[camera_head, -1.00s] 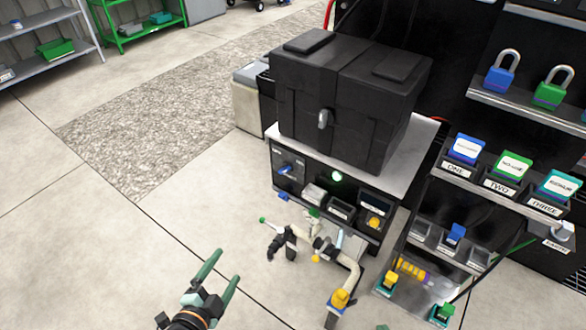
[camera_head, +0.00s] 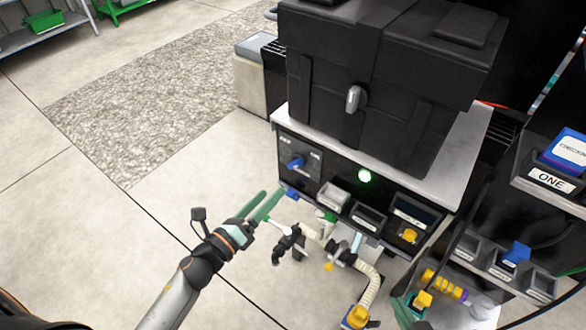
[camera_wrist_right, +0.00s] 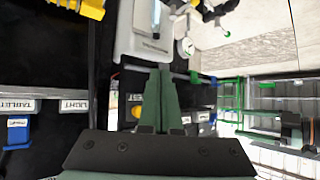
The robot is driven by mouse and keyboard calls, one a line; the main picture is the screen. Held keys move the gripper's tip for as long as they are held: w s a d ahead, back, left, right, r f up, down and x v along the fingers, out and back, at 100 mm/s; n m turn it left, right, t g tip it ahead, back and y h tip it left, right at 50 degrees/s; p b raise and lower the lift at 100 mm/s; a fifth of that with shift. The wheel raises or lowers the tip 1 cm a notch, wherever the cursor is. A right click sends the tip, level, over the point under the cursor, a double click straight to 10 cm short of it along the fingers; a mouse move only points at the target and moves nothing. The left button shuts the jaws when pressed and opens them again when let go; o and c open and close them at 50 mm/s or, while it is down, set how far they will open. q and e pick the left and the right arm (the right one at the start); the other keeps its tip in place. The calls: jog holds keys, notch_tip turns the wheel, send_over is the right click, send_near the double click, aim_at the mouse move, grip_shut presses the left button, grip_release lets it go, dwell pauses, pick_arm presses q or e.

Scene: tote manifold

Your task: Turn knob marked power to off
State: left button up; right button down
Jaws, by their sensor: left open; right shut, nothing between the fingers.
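A blue knob (camera_head: 295,163) sits on the dark front panel (camera_head: 328,172) at its left end, under two small light labels too blurred to read. I cannot tell which label it points to.
A large black case (camera_head: 390,75) stands on the white top above the panel. Small bins (camera_head: 368,216) are set in the panel's lower right. Pale hoses with fittings (camera_head: 368,285) hang below. The floor at left is clear.

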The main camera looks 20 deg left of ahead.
aim_at(296, 163)
pick_arm(q)
jog(key=shift+x, duration=5)
pick_arm(e)
jog(key=shift+w+r+t, duration=0.4)
jog(key=shift+w+r, duration=0.05)
jog(key=shift+r, duration=0.1)
pick_arm(q)
jog(key=shift+f, duration=0.1)
jog(key=shift+c, duration=0.4)
jog(key=c, duration=1.3)
